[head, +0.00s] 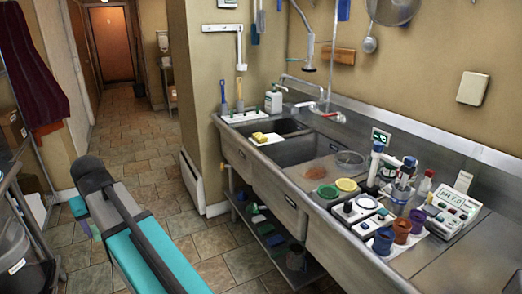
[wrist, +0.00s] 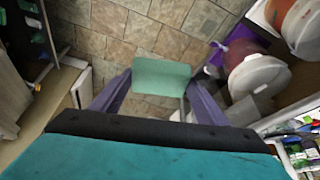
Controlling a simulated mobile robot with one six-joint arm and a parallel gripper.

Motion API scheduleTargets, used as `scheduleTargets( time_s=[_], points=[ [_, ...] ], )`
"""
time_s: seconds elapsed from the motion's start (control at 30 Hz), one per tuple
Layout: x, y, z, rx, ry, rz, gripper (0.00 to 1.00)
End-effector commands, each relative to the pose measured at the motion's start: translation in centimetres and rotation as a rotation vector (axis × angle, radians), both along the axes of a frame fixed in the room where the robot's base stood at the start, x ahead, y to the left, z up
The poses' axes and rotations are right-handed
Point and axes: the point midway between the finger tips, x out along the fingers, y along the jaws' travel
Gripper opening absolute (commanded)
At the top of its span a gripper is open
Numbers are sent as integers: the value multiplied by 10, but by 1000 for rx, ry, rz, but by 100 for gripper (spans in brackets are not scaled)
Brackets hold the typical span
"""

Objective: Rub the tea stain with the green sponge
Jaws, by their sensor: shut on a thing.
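My gripper (wrist: 158,88) is shut on the green sponge (wrist: 162,72), which sits between its purple fingers over the tiled floor. In the head view the sponge (head: 77,206) shows at the far left, partly hidden by my arm. A brown patch that looks like the tea stain (head: 316,172) lies on the steel counter right of the sink basins, well apart from my gripper.
Near the stain stand a green-rimmed round container (head: 328,191), a yellow-topped one (head: 347,185) and a clear dish (head: 350,158). Meters and coloured cups crowd the counter's right. A yellow sponge (head: 260,137) lies by the sink. Buckets (wrist: 258,75) stand right in the wrist view.

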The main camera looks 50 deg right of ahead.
Motion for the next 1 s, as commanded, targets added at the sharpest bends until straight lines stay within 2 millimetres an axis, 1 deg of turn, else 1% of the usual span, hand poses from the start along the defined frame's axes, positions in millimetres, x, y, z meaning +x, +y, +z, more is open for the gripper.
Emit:
scheduleTargets(
  time_s=[0.03, 0.07, 0.1, 0.27, 0.3, 0.47, 0.5, 0.57, 0.6, 0.77, 0.8, 0.97, 1.0],
  points=[
    [3, -20, 6, 0, 1, -48, 50],
    [4, -31, 7, 0, 1, -76, 50],
    [4, -47, 8, 0, 2, -115, 50],
    [3, -109, 14, 0, 2, -270, 50],
    [2, -124, 16, 0, 2, -309, 50],
    [-5, -186, 22, 0, 1, -463, 50],
    [-8, -201, 23, 0, 1, -501, 50],
    [-13, -224, 25, 1, 1, -558, 50],
    [-17, -240, 26, 1, 2, -596, 50],
    [-35, -299, 32, 1, 0, -747, 50],
    [-40, -314, 33, 1, 0, -784, 50],
    [-65, -372, 37, 1, 1, -931, 50],
    [-72, -386, 38, 1, 1, -968, 50]
  ],
)
